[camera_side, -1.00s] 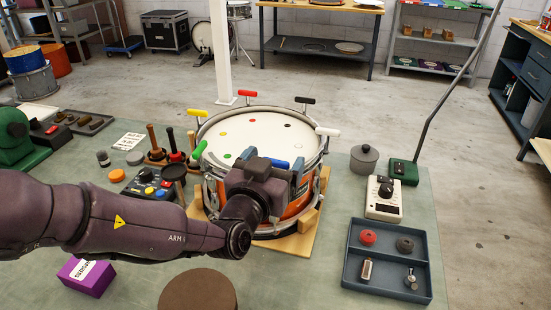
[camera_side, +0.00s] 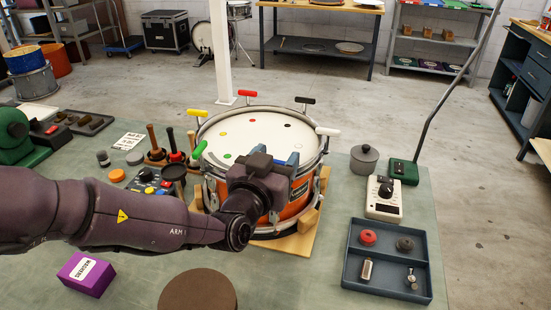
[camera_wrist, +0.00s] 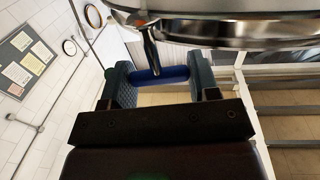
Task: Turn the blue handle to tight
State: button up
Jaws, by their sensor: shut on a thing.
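The drum (camera_side: 298,205) has an orange shell, a metal rim and a white head with coloured dots. It stands on a wooden base. My gripper (camera_side: 285,162) is at the drum's near rim. In the wrist view the blue handle (camera_wrist: 160,76) lies crosswise between the two jaws of my gripper (camera_wrist: 161,79), and the jaws are shut on it. A metal stem joins the handle to the rod below the rim.
Green (camera_side: 198,150), yellow (camera_side: 197,113), red (camera_side: 247,93), black (camera_side: 305,100) and white (camera_side: 328,131) handles stand around the rim. The green one is close to my wrist. A blue-grey tray (camera_side: 388,262) and a meter box (camera_side: 384,200) sit to the right.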

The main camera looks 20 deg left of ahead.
jog(key=shift+h, duration=0.4)
jog(key=m+g+h, duration=0.1)
jog(key=m+h, duration=0.1)
jog(key=h, duration=0.1)
jog(key=m+g+h, duration=0.1)
jog(key=m+h, duration=0.2)
jog(key=shift+a+g+h, duration=0.15)
jog(key=shift+g+h, duration=0.15)
jog(key=m+g+h, duration=0.5)
jog(key=h, duration=0.1)
jog(key=shift+g, duration=0.4)
jog(key=shift+m, duration=0.4)
jog(key=o, duration=0.9)
jog(key=shift+o, duration=0.2)
jog(key=v, duration=0.7)
jog(key=shift+a, duration=0.15)
